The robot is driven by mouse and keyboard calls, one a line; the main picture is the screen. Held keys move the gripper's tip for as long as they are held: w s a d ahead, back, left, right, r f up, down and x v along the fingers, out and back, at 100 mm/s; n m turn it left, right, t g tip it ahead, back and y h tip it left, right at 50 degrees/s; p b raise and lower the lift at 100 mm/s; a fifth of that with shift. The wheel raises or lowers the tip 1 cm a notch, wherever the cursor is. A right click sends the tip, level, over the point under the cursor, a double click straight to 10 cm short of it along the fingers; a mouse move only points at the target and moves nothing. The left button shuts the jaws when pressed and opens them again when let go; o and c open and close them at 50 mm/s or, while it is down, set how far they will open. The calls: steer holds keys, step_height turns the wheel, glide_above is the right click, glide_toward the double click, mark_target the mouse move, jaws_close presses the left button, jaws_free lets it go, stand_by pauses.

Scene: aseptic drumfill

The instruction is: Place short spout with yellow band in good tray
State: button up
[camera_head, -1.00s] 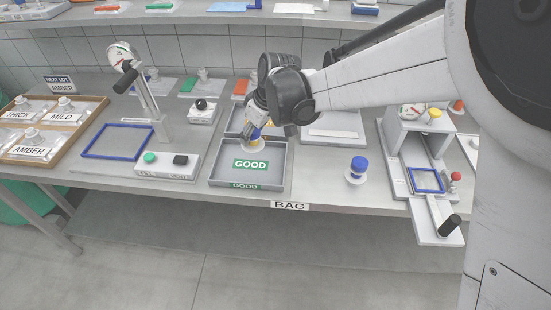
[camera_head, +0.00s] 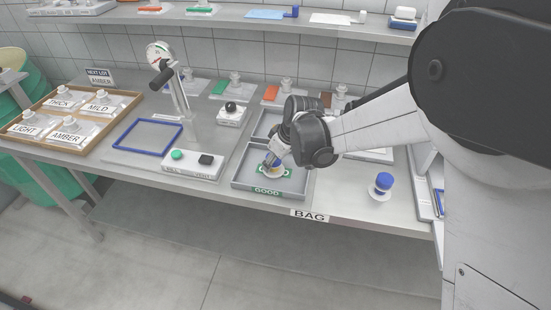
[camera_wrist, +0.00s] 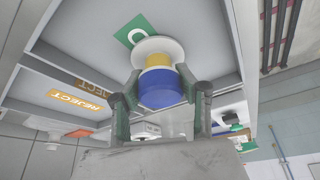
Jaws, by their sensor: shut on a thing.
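My gripper (camera_head: 273,159) is shut on a spout (camera_head: 276,172) and holds it over the GOOD label inside the good tray (camera_head: 238,181). In the wrist view the spout (camera_wrist: 158,88) shows a blue cap, a yellow band and a wide white flange, with a finger of my gripper (camera_wrist: 161,100) on either side. The flange faces the floor of the good tray (camera_wrist: 205,62) and overlaps the green label. I cannot tell whether the flange touches the floor.
The reject tray (camera_wrist: 45,92) adjoins the good tray. Another blue-capped spout (camera_head: 382,183) stands on the bench to the right. A button box (camera_head: 193,162), a dial gauge stand (camera_head: 178,95) and a blue frame (camera_head: 147,135) lie to the left.

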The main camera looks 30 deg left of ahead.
steer(key=shift+f, duration=0.2)
steer(key=o, duration=1.3)
steer(key=shift+c, duration=0.2)
steer(key=shift+r, duration=0.1)
steer(key=shift+r, duration=0.2)
steer(key=v, duration=1.1)
steer(key=shift+d+r, duration=0.15)
steer(key=shift+r, duration=0.25)
